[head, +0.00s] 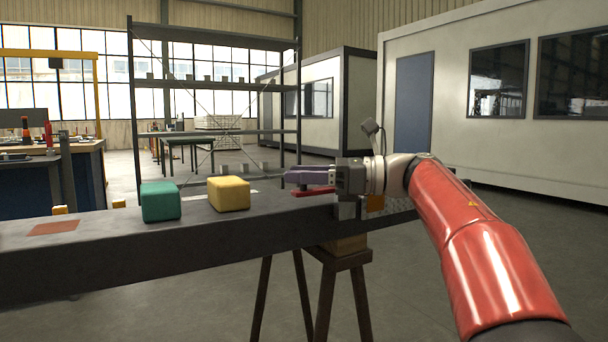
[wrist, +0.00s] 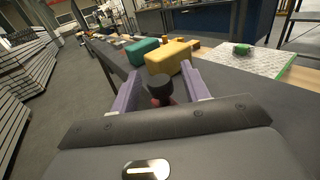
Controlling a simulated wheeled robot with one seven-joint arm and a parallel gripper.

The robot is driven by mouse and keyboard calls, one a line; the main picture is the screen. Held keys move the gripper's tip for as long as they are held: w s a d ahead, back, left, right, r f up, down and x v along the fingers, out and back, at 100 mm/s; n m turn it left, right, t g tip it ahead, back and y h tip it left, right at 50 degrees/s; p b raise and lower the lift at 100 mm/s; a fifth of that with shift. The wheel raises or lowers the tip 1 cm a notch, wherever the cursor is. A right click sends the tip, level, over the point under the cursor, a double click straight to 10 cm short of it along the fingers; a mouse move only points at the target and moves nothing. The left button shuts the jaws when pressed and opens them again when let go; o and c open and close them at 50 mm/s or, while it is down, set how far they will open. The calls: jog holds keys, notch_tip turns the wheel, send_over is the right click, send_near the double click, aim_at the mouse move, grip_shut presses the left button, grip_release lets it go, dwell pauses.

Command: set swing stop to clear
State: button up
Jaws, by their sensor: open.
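A red bar (head: 313,192), seemingly the swing stop, lies on top of the dark beam (head: 130,255), just below my gripper. In the wrist view a black round knob (wrist: 160,86) with a reddish part under it stands between my fingers. My gripper (head: 292,178) has purple fingers and points left along the beam in the head view. It is open, with a finger on each side of the knob in the wrist view (wrist: 158,80). I cannot tell whether either finger touches the knob. The stop's pivot and any clear mark are hidden.
A yellow block (head: 229,193) and a teal block (head: 160,202) stand on the beam beyond my fingertips. An orange-red patch (head: 54,227) lies farther left. A wooden trestle (head: 340,260) supports the beam. A patterned board (wrist: 235,62) with a green item lies right in the wrist view.

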jog(key=d, duration=0.7)
jog(key=shift+s+d, duration=0.25)
jog(key=shift+d, duration=0.15)
